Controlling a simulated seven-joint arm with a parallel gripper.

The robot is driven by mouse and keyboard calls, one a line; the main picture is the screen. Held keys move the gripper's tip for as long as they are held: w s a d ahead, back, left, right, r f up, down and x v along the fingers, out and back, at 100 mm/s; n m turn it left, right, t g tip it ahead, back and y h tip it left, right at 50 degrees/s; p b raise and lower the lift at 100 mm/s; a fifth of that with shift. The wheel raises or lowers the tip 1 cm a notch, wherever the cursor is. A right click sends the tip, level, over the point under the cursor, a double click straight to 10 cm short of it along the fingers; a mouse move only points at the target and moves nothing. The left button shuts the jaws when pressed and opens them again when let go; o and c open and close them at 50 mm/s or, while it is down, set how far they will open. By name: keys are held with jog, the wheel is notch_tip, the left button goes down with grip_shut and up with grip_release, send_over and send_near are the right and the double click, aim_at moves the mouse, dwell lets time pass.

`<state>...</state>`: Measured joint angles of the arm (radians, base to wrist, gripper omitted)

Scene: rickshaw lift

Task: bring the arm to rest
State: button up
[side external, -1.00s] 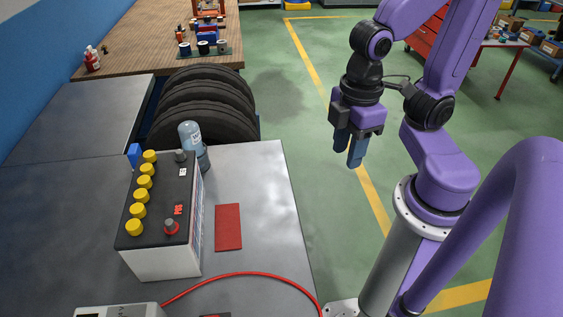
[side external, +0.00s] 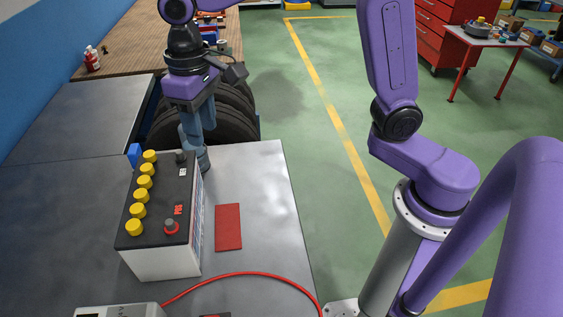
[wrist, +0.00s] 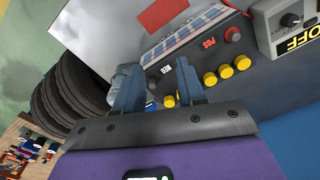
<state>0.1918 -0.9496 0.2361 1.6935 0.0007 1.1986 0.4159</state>
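My gripper (side external: 199,138) points down above the far right corner of the black-topped battery (side external: 165,185), close to the blue-grey bottle (side external: 203,162). In the side view the fingers cover the bottle's upper part. In the wrist view my gripper (wrist: 158,78) has its two blue fingers apart, with nothing held between them. The battery (wrist: 195,62) and its yellow caps lie beyond the fingertips, and the bottle (wrist: 122,69) shows beside the left finger. I cannot tell whether a finger touches the bottle.
Dark tyres (side external: 235,105) stand behind the metal bench (side external: 262,200). A red pad (side external: 228,227), a red cable (side external: 255,273) and a grey device (side external: 118,310) lie on the bench. Open green floor (side external: 320,190) lies right of it.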

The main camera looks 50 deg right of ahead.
aim_at(149, 153)
jog(key=shift+w+a+f+m, duration=0.3)
jog(key=shift+w+a+m, duration=1.15)
jog(key=shift+w, duration=2.2)
jog(key=shift+w+a+f+m, duration=0.25)
jog(key=shift+w+a+m, duration=0.65)
jog(key=shift+w+m, duration=1.9)
jog(key=shift+n, duration=0.95)
jog(key=shift+w+f, duration=0.25)
jog(key=shift+f, duration=1.15)
jog(key=shift+w+f, duration=0.3)
jog(key=shift+f, duration=1.15)
jog(key=shift+w+f, duration=0.25)
jog(key=shift+f, duration=1.15)
jog(key=shift+c, duration=0.3)
jog(key=c, duration=0.5)
